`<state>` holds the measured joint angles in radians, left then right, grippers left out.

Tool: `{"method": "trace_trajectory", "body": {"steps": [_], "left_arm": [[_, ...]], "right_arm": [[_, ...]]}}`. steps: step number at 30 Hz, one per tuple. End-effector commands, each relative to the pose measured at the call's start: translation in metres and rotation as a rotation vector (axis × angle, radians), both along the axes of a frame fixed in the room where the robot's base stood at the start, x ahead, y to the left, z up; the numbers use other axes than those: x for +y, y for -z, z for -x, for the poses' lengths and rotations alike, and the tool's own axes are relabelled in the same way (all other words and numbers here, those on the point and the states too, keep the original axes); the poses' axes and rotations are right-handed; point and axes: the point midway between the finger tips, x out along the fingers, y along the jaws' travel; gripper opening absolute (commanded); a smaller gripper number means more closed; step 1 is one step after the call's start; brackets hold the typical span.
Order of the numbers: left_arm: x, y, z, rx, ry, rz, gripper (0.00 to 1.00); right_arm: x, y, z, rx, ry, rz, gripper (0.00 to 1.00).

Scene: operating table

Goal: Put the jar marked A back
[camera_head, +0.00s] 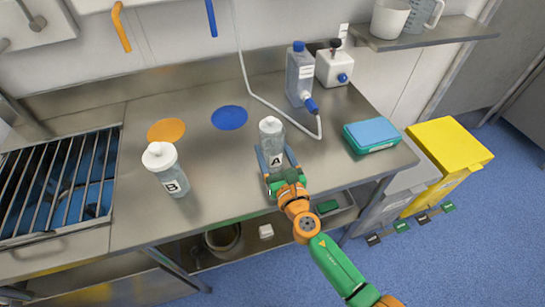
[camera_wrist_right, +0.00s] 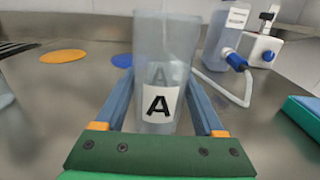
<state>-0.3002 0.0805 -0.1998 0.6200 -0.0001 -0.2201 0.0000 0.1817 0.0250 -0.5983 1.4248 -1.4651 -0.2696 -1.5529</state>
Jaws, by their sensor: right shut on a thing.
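The jar marked A (camera_head: 272,138) is a clear jar with a white lid, upright on the steel worktop. My right gripper (camera_head: 275,162) is shut on it, with one finger on each side. In the right wrist view the jar's label A (camera_wrist_right: 160,103) faces the camera between the fingers. The jar marked B (camera_head: 169,172) stands to the left with its white lid on. An orange disc (camera_head: 166,130) and a blue disc (camera_head: 229,118) lie flat and bare on the worktop behind the jars. My left gripper does not show.
A bottle with a blue cap (camera_head: 300,75) and a white canister (camera_head: 334,66) stand at the back, with a white tube running along the worktop. A green and blue box (camera_head: 371,135) sits at the right. A barred sink (camera_head: 55,190) is at the left.

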Motion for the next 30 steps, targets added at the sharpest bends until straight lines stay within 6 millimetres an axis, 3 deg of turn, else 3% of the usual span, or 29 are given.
{"method": "trace_trajectory", "body": {"steps": [8, 9, 12, 21, 30], "left_arm": [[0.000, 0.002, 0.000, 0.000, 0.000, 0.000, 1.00], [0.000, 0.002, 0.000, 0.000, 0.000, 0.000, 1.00], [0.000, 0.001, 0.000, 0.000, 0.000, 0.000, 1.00], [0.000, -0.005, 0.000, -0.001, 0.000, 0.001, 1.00], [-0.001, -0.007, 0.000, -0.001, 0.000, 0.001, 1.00]], "right_arm": [[0.000, 0.002, 0.000, 0.000, 0.000, 0.001, 0.13], [0.000, 0.002, 0.000, 0.000, 0.000, 0.001, 0.74], [0.000, 0.001, 0.000, 0.000, 0.000, 0.001, 1.00], [0.000, -0.005, 0.002, 0.000, 0.000, 0.000, 1.00], [-0.023, 0.000, 0.070, 0.003, 0.000, 0.002, 1.00]]}}
